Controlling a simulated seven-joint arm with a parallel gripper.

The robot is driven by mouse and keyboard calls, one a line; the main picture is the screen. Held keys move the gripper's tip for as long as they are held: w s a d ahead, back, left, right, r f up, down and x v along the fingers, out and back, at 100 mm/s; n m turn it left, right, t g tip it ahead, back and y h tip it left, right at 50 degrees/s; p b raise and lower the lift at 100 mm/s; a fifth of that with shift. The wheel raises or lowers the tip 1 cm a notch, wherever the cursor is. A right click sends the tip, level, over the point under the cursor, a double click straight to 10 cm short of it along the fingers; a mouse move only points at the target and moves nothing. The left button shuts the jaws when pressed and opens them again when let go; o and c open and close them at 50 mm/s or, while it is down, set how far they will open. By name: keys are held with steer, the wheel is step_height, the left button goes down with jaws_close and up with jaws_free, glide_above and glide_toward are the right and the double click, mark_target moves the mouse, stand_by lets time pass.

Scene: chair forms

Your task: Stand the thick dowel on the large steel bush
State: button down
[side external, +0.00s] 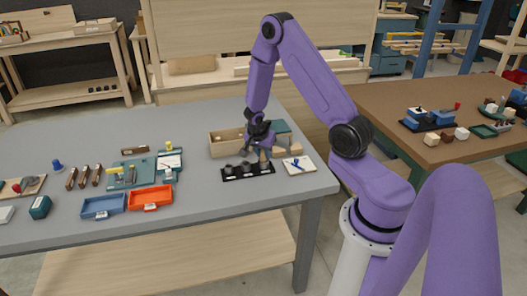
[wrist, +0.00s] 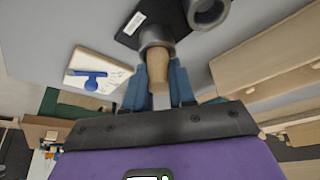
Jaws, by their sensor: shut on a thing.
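My gripper (wrist: 158,84) is shut on a tan wooden dowel (wrist: 157,66), which sits between its two blue fingers. The dowel's far end is at the mouth of a grey steel bush (wrist: 156,35) on a black base plate; I cannot tell whether it touches, rests on or enters it. Another grey bush (wrist: 207,12) with an open hole is beside it. In the side view, my gripper (side external: 261,147) is low over the right end of the black base plate (side external: 237,177), which carries several bushes in a row. The gripper partly hides the dowel there.
A white card with a blue item (side external: 299,165) lies right of the base plate. A wooden box (side external: 222,146) stands close behind it. An orange tray (side external: 150,197) and a blue tray (side external: 103,206) are to the left. The table's front edge is near.

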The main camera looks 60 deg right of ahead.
steer(key=shift+f, duration=0.2)
steer(key=shift+c, duration=1.5)
jaws_free()
steer(key=shift+r, duration=0.15)
steer(key=shift+r, duration=3.4)
